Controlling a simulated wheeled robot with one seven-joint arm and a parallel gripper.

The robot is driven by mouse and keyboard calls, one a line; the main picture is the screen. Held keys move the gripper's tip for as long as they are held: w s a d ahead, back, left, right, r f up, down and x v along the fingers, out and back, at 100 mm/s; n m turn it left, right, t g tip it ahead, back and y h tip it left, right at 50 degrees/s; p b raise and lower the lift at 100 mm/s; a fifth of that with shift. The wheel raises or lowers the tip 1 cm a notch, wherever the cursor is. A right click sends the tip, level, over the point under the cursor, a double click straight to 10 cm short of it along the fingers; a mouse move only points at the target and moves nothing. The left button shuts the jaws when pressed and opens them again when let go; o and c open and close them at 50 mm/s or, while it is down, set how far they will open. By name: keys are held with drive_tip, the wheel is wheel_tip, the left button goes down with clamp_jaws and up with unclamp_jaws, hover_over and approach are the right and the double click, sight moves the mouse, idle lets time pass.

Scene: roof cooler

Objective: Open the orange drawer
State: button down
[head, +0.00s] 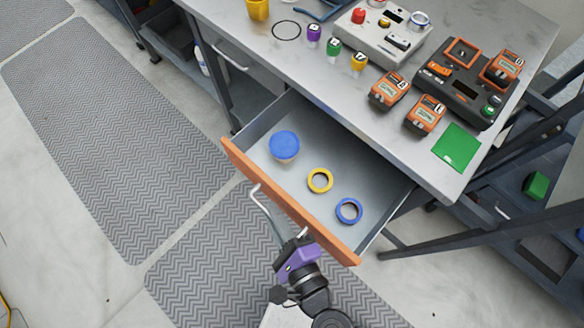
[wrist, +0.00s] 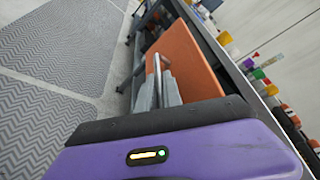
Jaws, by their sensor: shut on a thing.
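The orange drawer (head: 293,204) stands well out from under the grey workbench, with its inside showing in the head view. Its orange front also shows in the wrist view (wrist: 190,58). A pale bar handle (head: 256,197) runs along the outside of that front. My gripper (head: 280,232) is at the handle, and its fingers are shut on the bar in the wrist view (wrist: 157,92). The fingers partly hide the handle. In the drawer lie a blue round-topped thing (head: 284,145), a yellow ring (head: 320,180) and a blue ring (head: 349,210).
The workbench top (head: 270,65) carries several orange meters, a white device (head: 383,38), a black device (head: 466,88), a green square (head: 456,147) and small coloured containers. Dark frame bars (head: 480,232) stand at the right. Grey mats (head: 110,140) cover open floor at the left.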

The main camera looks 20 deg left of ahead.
drive_tip(key=shift+s+a+f, duration=0.1)
drive_tip(key=shift+s+a, duration=0.15)
drive_tip(key=shift+s, duration=0.5)
drive_tip(key=shift+s+a, duration=0.25)
drive_tip(key=shift+s, duration=0.5)
drive_tip(key=c, duration=1.8)
unclamp_jaws()
drive_tip(key=shift+b+v, duration=1.3)
drive_tip(key=shift+v, duration=2.6)
